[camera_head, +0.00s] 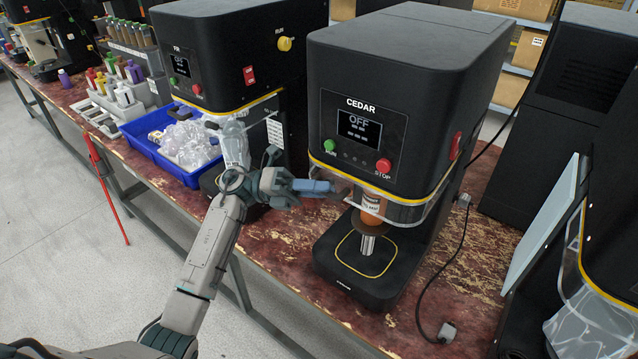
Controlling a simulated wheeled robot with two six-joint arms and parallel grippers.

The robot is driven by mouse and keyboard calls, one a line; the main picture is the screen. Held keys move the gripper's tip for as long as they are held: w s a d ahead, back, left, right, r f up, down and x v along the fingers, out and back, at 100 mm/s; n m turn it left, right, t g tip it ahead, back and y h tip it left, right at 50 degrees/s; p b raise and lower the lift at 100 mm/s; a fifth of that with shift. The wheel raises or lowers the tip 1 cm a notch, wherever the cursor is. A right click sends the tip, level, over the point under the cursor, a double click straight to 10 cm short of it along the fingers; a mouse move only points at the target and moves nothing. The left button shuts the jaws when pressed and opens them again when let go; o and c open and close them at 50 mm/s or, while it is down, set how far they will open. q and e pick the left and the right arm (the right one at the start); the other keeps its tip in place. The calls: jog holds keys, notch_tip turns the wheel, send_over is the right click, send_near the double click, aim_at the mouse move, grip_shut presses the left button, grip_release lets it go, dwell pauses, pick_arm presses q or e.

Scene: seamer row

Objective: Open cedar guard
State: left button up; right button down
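The black seamer labelled CEDAR (372,125) stands right of centre, its screen reading OFF. Its clear guard (412,212), with a yellow upper edge, wraps the front just under the head. How far it is raised is hard to tell. Behind the guard, an orange-brown labelled container (372,206) stands above a metal pedestal. My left gripper (337,190) reaches in from the left, its tips at the front left part of the guard. Whether they touch or grip it cannot be made out. My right gripper is out of view.
A second seamer (225,60) and a blue bin (165,150) of clear plastic pieces stand to the left. Another machine with a clear guard (590,310) is at the right edge. A cable with a small box (447,332) lies on the worn red bench.

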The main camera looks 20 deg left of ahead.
pick_arm(q)
grip_shut()
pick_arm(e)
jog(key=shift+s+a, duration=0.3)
